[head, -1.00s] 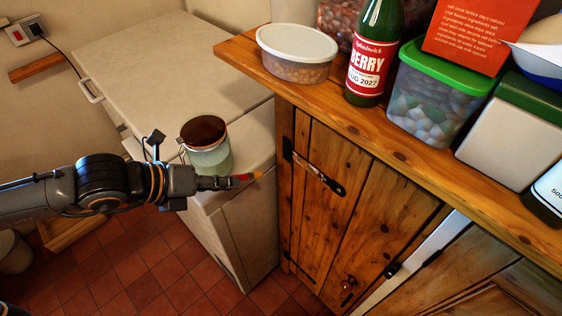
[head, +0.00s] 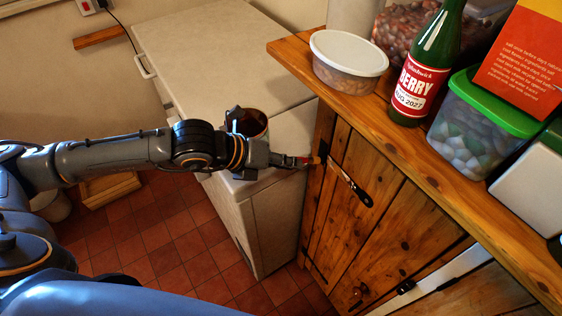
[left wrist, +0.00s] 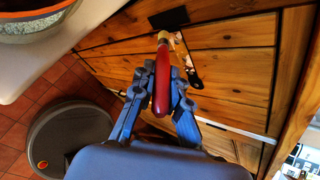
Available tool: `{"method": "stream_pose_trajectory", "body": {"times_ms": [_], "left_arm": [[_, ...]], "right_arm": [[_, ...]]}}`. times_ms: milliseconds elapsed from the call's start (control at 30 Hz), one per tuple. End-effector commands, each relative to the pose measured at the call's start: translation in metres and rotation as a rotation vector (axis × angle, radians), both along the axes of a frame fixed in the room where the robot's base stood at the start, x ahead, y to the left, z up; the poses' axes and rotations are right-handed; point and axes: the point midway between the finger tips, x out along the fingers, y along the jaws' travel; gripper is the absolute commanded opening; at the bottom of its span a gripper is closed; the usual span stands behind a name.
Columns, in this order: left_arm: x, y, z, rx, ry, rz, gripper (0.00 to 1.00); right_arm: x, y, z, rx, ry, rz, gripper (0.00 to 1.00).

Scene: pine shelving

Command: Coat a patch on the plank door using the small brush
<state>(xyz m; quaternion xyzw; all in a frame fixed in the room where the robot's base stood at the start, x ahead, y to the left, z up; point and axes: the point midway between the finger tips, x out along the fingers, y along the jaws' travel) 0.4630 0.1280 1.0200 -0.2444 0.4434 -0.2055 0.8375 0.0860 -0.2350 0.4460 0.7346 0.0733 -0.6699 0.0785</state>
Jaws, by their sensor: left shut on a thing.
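The small brush has a red handle and tan bristles; it shows in the left wrist view (left wrist: 161,85). My left gripper (head: 290,161) is shut on the handle, which also shows between its fingers in the left wrist view. The bristles (head: 317,160) point right and overlap the upper left edge of the plank door (head: 368,220) in the head view. I cannot tell whether they touch the wood. The door is knotty pine with a dark metal strap (head: 352,185) near its top. My right gripper is not in view.
A pot (head: 253,122) stands on the pale chest (head: 225,50), partly hidden behind my left gripper. The wooden counter (head: 395,130) overhangs the door and holds a lidded tub (head: 347,65), a green bottle (head: 430,65) and a green-lidded box (head: 470,130). Red floor tiles (head: 180,240) lie below.

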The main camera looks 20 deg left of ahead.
Motion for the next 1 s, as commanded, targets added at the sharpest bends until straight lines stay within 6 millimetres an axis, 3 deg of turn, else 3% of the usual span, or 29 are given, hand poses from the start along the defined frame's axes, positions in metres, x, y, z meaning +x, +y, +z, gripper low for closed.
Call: {"method": "stream_pose_trajectory", "body": {"times_ms": [1000], "left_arm": [[0.0076,-0.0062,-0.0002,0.0,-0.002,-0.001,0.0]], "right_arm": [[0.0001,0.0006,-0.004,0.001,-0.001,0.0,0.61]]}}
